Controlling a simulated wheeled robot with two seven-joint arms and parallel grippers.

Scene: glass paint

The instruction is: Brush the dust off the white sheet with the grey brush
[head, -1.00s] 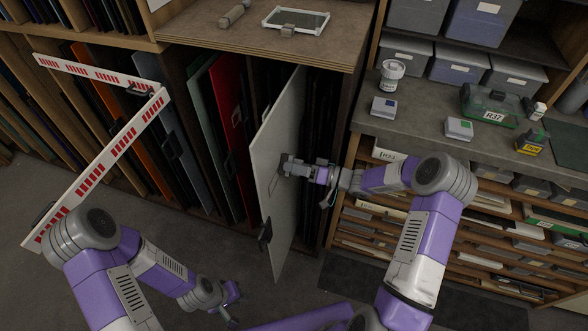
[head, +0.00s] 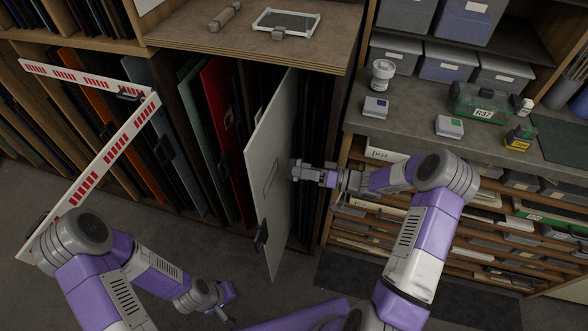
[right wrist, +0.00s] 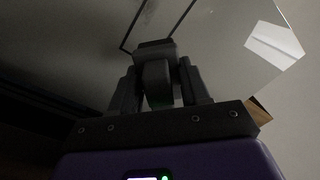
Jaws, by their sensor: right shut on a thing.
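The white sheet (head: 268,205) stands upright, pulled partway out of the cabinet's slots. A thin dark outline marks its face, and a black clip sits low on its front edge. In the head view my right gripper (head: 297,171) is at the sheet's right side; whether it touches the sheet is unclear. In the right wrist view its fingers are shut on the grey brush (right wrist: 155,52), with the pale sheet (right wrist: 215,50) behind it. I cannot make out dust. My left gripper (head: 226,303) hangs low over the floor, away from the sheet; its jaws are too small to read.
A red-striped white barrier (head: 118,140) stands at left before the racks. At right, a counter (head: 410,112) bears a jar, small boxes and a green case (head: 480,103).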

